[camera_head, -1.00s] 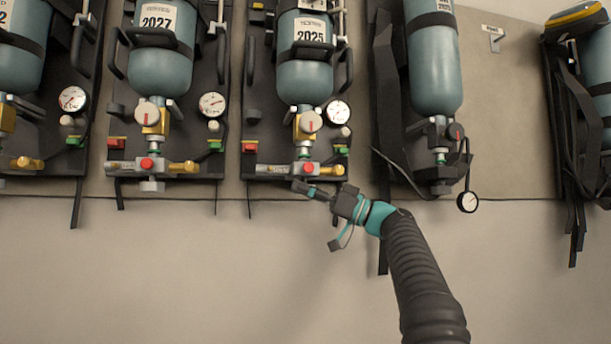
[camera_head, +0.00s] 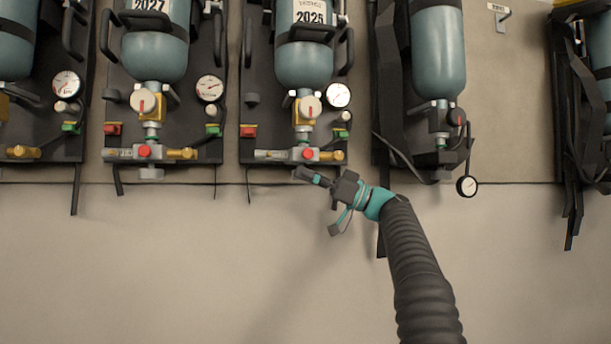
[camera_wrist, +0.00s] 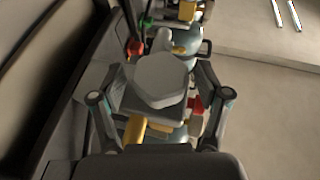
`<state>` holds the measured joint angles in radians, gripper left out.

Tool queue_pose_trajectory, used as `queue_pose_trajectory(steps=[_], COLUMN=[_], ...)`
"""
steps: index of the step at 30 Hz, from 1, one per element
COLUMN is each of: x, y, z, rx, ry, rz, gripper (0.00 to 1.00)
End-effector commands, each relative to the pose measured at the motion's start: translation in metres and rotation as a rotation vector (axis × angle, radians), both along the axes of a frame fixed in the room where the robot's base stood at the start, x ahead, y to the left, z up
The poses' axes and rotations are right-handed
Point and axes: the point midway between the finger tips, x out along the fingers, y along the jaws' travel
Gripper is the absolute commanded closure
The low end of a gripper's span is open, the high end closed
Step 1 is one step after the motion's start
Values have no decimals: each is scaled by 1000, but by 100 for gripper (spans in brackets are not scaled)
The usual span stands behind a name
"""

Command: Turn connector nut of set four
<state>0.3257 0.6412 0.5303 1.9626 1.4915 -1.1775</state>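The set labelled 2025 (camera_head: 303,62) hangs on the wall near the middle of the head view; no label there reads as set four. My gripper (camera_head: 305,176) is just below its bottom fitting, beneath the red knob (camera_head: 309,153). In the head view I cannot make out the nut behind my gripper. In the wrist view a grey, many-sided connector nut (camera_wrist: 160,80) faces the camera between the two fingers of my gripper (camera_wrist: 163,88). The fingers are spread on both sides of it, with a gap at the right. Contact on the left is unclear.
The set labelled 2027 (camera_head: 155,50) hangs to the left, its own grey nut (camera_head: 151,174) showing at the bottom. Another set (camera_head: 437,60) with a dangling gauge (camera_head: 467,186) hangs close on the right. The wall below (camera_head: 150,270) is bare.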

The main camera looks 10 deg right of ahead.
Motion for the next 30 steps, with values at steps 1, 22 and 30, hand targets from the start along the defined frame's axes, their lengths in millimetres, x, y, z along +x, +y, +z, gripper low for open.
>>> queue_pose_trajectory(steps=[1, 22, 30], x=[0, -16, -24], y=[0, -65, -100], z=[0, -28, -43], rx=[0, 0, -1], ry=[0, 2, 1], rz=[0, -1, -1], gripper=[23, 23, 23])
